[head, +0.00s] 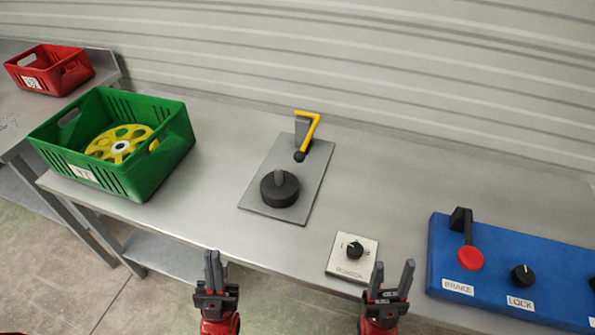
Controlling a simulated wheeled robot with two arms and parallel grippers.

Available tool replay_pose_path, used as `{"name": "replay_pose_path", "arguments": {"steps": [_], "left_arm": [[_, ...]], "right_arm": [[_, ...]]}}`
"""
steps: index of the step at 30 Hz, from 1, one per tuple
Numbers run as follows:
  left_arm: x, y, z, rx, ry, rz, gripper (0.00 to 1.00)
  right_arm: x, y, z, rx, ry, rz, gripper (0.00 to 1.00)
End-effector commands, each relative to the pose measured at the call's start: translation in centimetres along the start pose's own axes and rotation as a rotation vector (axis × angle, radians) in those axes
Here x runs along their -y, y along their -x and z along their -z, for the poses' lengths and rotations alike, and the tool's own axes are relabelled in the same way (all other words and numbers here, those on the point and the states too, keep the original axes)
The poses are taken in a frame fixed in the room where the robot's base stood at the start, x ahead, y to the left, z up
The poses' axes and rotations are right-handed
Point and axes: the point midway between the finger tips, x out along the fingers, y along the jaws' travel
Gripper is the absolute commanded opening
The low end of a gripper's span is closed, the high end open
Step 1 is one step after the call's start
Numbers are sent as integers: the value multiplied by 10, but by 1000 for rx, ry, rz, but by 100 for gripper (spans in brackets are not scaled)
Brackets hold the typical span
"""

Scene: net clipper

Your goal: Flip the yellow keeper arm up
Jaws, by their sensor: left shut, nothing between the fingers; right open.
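The yellow keeper arm (309,133) is a bent yellow bar on a grey post (302,128) at the back of a grey plate (257,196). A dark ball (299,156) is at its lower front end. A black round hub with a short grey pin (279,188) sits on the front of the plate. My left gripper (212,262) is shut and empty at the table's front edge, in front of the plate and to its left. My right gripper (393,272) is open and empty, near the small dial box. Both are well apart from the keeper arm.
A green crate (153,178) holding a yellow wheel (121,143) stands at the left. A red crate (60,82) is on another table behind it. A dial box (342,264) and a blue control panel (445,243) are at the right. The table around the plate is clear.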

Motion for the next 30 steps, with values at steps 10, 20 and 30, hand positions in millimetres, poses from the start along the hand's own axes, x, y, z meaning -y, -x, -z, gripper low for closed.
{"name": "replay_pose_path", "arguments": {"steps": [10,20,30], "left_arm": [[-101,-2,-117,359,-479,-622,0],[-154,52,-191,278,-1298,-1445,0],[-132,55,-203,-15,-1942,-1894,0]], "right_arm": [[-1,-13,2,0,0,0,50],[-1,-25,4,0,0,0,50],[-2,-31,5,0,0,0,50]]}}
